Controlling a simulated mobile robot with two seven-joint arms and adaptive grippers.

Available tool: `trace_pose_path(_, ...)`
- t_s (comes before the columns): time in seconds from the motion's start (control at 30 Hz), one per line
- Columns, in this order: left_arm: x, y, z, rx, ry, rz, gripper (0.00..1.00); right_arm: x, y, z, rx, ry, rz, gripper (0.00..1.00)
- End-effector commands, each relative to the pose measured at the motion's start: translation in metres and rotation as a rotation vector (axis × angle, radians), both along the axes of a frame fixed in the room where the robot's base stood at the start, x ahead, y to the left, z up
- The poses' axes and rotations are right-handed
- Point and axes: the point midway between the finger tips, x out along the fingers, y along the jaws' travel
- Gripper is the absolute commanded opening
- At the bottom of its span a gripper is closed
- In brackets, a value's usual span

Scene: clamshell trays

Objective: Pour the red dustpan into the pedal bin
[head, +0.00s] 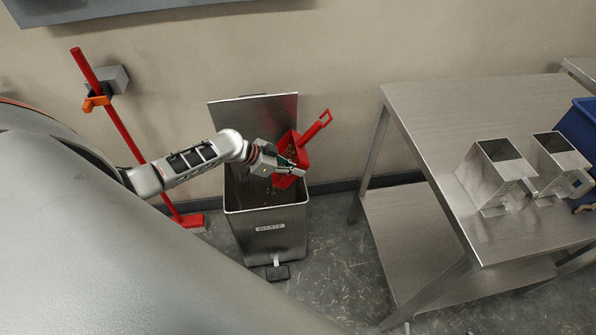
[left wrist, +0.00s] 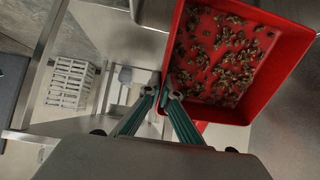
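The red dustpan (head: 292,156) is above the back right part of the open pedal bin (head: 267,232), its handle pointing up and to the right. It looks tilted in the head view. In the left wrist view the dustpan (left wrist: 245,112) holds many small brown bits spread over its floor. My left gripper (head: 301,171) is at the pan's side; in the left wrist view its fingertips (left wrist: 168,92) are close together on the pan's wall edge. The steel bin is marked WASTE, and its lid (head: 253,112) stands up at the back. My right gripper is not in view.
A steel table (head: 440,115) with two metal scoop-like containers (head: 497,172) and a blue crate (head: 580,125) stands at the right. A red broom (head: 125,135) hangs on the wall at the left. Light scraps lie on the floor around the bin.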

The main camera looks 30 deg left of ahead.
Motion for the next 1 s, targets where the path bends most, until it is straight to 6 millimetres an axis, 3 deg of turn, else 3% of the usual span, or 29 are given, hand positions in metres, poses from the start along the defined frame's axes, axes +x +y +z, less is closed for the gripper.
trace_pose_path(1.0,-0.009,0.01,0.011,-0.121,-0.107,0.002,0.0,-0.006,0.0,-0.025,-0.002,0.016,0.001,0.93)
